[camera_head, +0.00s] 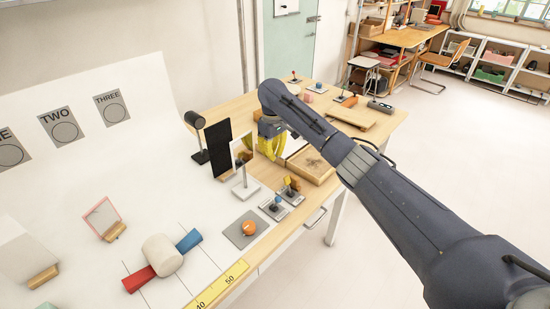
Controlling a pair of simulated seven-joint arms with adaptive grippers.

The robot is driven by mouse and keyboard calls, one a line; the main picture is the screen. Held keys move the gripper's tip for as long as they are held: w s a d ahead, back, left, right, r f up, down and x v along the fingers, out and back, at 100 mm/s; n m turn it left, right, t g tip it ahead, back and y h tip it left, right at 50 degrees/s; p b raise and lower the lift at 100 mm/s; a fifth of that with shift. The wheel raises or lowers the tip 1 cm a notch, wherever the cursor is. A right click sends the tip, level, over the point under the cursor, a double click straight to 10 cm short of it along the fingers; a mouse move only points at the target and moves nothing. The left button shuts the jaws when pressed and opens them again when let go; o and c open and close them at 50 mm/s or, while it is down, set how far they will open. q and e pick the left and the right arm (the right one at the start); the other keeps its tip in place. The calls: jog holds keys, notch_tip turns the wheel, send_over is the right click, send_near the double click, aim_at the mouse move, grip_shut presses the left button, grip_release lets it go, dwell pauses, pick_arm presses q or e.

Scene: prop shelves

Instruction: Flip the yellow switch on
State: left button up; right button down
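A small switch with a yellow-orange lever (292,184) stands on a grey plate near the table's front edge. Beside it, slightly nearer, is a similar switch with a darker, bluish lever (277,203). Both are small, and I cannot tell their exact lever positions. My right arm comes in from the lower right. My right gripper (270,149), with yellow fingers, is beyond these switches, behind the framed mirror on its stand (244,187) and apart from the yellow-levered switch. Its fingertips are partly hidden, so its opening is unclear. My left gripper is out of view.
An orange knob on a grey plate (248,229) lies nearer along the front edge. A shallow wooden tray (312,166) is right of my gripper. A black panel (217,150) and dark lamp (195,120) stand left.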

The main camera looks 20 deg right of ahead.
aim_at(288, 186)
notch_tip(288, 186, down, 8)
jog(key=shift+f, duration=0.1)
jog(key=shift+s+d+r, duration=0.35)
jog(key=shift+s+d, duration=0.15)
jog(key=shift+s, duration=0.3)
jog(key=shift+s+d+r, duration=0.3)
jog(key=shift+s+d, duration=0.2)
jog(key=shift+s, duration=0.3)
jog(key=shift+a, duration=0.15)
